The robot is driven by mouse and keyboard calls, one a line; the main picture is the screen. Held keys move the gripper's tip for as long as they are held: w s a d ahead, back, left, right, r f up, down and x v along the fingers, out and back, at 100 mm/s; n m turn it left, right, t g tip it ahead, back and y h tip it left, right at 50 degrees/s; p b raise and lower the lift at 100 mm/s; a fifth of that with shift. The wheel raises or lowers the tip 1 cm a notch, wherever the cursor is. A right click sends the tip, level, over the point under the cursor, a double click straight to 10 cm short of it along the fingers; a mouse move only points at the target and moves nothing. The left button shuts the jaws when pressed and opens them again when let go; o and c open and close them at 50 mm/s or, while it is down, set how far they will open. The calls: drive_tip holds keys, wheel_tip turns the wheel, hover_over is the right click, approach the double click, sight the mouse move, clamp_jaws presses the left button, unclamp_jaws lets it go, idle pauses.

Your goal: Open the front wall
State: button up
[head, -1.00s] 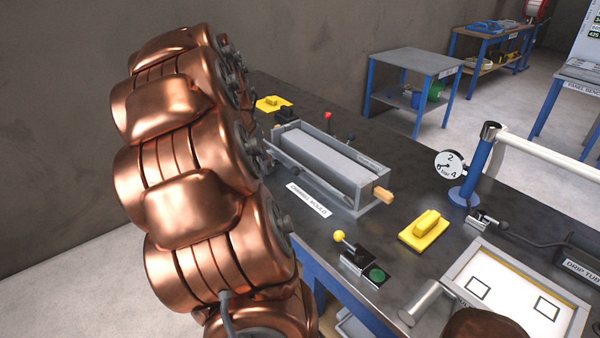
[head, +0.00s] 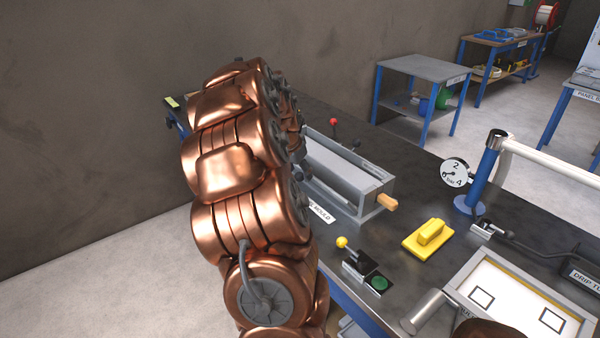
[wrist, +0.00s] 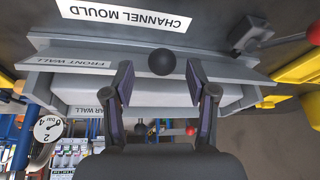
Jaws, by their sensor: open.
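The channel mould (head: 345,172) is a long grey trough on the dark bench, partly hidden by my arm in the head view. Its front wall (wrist: 85,60) runs across the upper wrist view, lettered upside down, below the "CHANNEL MOULD" label (wrist: 125,15). A black ball knob (wrist: 162,62) shows at the middle of this wall. My gripper (wrist: 159,70) is open, with one finger to each side of the knob in the picture. I cannot tell whether either finger touches it. The rear wall (wrist: 90,110) lies beyond the pale filling. In the head view my arm hides the gripper.
A red-knobbed lever (head: 333,122) stands behind the mould, and a wooden handle (head: 387,203) sticks out of its right end. A yellow-knobbed lever (head: 342,242), a yellow block (head: 428,236) and a blue post with a gauge (head: 455,172) stand to the right.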

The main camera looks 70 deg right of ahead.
drive_tip(key=shift+x, duration=1.05)
clamp_jaws()
